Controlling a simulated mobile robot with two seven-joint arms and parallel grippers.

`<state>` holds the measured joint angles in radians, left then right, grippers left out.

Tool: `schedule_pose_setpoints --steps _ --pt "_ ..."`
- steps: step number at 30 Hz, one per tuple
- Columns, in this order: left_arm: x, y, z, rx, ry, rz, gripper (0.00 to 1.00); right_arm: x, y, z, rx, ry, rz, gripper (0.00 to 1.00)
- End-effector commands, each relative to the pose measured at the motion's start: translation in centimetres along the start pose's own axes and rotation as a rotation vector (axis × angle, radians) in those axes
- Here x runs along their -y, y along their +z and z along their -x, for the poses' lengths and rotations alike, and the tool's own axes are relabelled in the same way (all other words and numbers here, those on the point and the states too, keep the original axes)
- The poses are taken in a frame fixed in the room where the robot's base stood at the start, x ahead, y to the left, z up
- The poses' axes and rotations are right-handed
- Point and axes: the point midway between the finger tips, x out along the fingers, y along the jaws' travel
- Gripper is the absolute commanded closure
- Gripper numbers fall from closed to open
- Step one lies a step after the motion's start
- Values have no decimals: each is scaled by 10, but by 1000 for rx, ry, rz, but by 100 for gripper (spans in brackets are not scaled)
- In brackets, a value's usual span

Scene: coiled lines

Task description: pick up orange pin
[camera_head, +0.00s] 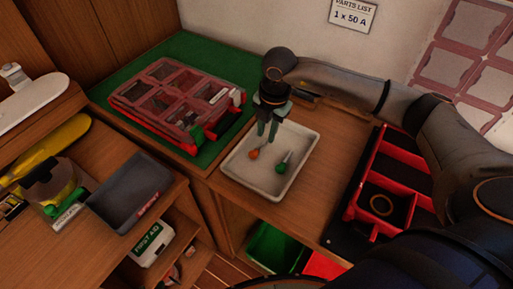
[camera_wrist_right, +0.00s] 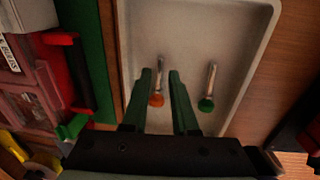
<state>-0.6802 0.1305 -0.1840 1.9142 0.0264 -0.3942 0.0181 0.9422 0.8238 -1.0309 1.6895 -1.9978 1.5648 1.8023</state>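The orange pin (camera_head: 254,153) lies in the white tray (camera_head: 233,174), with a round orange head and a thin metal shank. In the right wrist view the orange pin (camera_wrist_right: 156,99) shows between the two green fingers. My right gripper (camera_head: 267,138) is above the tray and open, its fingers on either side of the orange pin; I cannot tell how high it is above it. A green pin (camera_head: 281,168) lies in the tray to the right, and in the right wrist view the green pin (camera_wrist_right: 206,104) is outside the fingers. My left gripper is not in view.
A red-lidded compartment case (camera_head: 140,110) stands on a green mat (camera_head: 200,47) left of the tray. A red divided organiser (camera_head: 398,151) holding a dark ring is at the right. A dark grey bin (camera_head: 122,196) sits at the lower left. Bare wood lies right of the tray.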

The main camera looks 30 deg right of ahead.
Motion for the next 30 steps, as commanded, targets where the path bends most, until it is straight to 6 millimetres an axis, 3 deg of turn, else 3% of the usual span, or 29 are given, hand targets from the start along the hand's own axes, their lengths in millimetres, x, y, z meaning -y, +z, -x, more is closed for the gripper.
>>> schedule_pose_setpoints --steps 6,13,20,30 --pt "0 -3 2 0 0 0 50 0 0 -22 -1 1 1 73" --pt "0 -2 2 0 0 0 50 0 0 -23 0 1 1 73" --pt "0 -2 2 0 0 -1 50 0 0 -23 0 2 1 99" --pt "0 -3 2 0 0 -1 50 0 0 -22 0 2 0 100"
